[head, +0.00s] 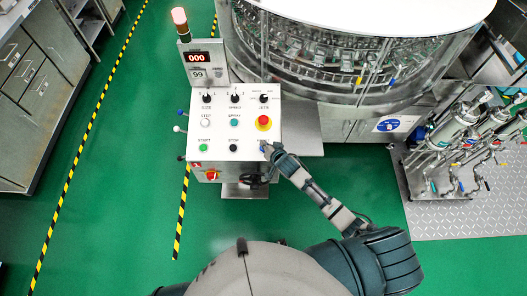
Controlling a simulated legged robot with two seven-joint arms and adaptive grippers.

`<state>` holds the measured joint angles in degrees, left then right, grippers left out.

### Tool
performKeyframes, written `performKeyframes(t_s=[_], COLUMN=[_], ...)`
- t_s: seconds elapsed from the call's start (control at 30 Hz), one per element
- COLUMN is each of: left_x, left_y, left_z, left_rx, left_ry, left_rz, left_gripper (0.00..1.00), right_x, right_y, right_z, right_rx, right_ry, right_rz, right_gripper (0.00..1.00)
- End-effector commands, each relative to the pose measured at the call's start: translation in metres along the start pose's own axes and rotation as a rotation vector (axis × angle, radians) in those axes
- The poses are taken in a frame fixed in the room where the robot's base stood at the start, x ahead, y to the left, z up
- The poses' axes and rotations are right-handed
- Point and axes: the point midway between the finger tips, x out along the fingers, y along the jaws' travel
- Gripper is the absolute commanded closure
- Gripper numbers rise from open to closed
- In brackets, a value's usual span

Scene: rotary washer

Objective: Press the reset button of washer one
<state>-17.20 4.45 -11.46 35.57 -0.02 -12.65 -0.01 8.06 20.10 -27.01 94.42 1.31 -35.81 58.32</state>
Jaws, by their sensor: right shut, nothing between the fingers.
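The washer's control panel (220,134) is a white sloped box with knobs in its top row and buttons below. Its bottom row has a green button (203,148) marked START, a black button (233,148) marked STOP, and a spot at the right end with a little blue showing. My right gripper (265,148) is shut and empty over that right-end spot and covers most of it, label included. I cannot tell whether the fingertips touch the button. My left gripper is out of view.
A red emergency stop (263,122) on yellow sits just above my right gripper. A signal light (180,18) and a display reading 000 (197,57) stand behind the panel. The round washer (335,75) is behind; pumps (465,135) stand right.

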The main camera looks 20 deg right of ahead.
Motion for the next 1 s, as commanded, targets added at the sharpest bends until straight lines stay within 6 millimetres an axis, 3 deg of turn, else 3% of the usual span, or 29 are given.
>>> performKeyframes(t_s=[0.03, 0.23, 1.0], left_x=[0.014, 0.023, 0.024], left_y=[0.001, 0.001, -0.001], left_z=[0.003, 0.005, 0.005], left_rx=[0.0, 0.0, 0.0], left_ry=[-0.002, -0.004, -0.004], left_rz=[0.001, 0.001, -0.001], left_gripper=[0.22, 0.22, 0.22], right_x=[0.008, 0.02, 0.022], right_y=[0.007, 0.016, 0.017], right_z=[0.008, 0.015, 0.016], right_rx=[-0.001, 0.001, 0.001], right_ry=[-0.001, -0.001, 0.0], right_rz=[0.001, 0.001, 0.0], right_gripper=[1.0, 1.0, 1.0])
